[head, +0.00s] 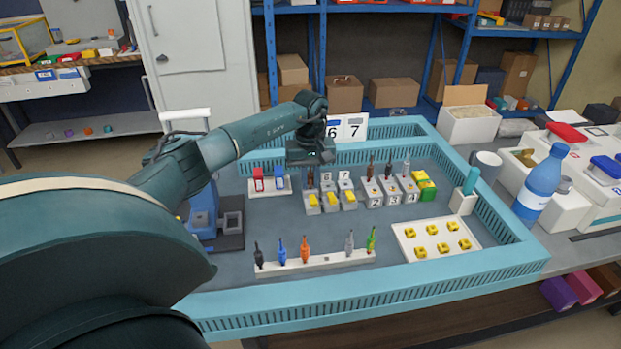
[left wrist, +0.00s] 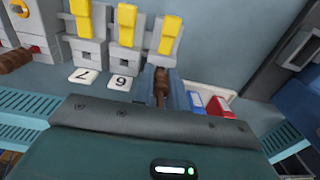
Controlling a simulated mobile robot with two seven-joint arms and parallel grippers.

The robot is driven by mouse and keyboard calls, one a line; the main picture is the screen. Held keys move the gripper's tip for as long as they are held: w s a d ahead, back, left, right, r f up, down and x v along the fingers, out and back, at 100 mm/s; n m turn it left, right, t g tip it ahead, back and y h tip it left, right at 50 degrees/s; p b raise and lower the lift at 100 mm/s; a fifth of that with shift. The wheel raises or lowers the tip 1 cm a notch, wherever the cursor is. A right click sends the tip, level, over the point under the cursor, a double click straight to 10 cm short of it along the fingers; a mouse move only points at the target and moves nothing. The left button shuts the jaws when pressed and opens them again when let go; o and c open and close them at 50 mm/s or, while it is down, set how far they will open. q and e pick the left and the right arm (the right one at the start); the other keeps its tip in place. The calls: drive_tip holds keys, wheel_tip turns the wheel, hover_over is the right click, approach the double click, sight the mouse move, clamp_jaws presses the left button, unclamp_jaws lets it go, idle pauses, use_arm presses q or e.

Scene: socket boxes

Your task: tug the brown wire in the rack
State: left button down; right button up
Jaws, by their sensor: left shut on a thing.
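A rack of three grey socket boxes with yellow levers (head: 330,203) stands in the middle of the tray in the head view. In the left wrist view, the brown wire (left wrist: 161,85) stands at the rightmost of these boxes (left wrist: 166,55). My left gripper (head: 311,168) is above the rack's left end in the head view, pointing down. In the left wrist view my left gripper (left wrist: 161,92) is shut on the brown wire, with its fingers on either side. The gripper body hides the wire's far end. My right gripper is not in view.
Red and blue blocks (head: 270,182) stand just left of the rack. Boxes with other wires (head: 392,195) stand to its right. A white strip with several coloured connectors (head: 315,265) lies in front. The tray's teal slotted wall (head: 370,293) surrounds all this.

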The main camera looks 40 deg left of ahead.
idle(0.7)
use_arm(q)
drive_tip(key=c, duration=1.3)
unclamp_jaws()
drive_tip(key=shift+o, duration=0.5)
drive_tip(key=shift+o, duration=1.4)
wheel_tip(320, 180, up, 8)
drive_tip(key=p, duration=0.5)
drive_tip(key=shift+f, duration=0.2)
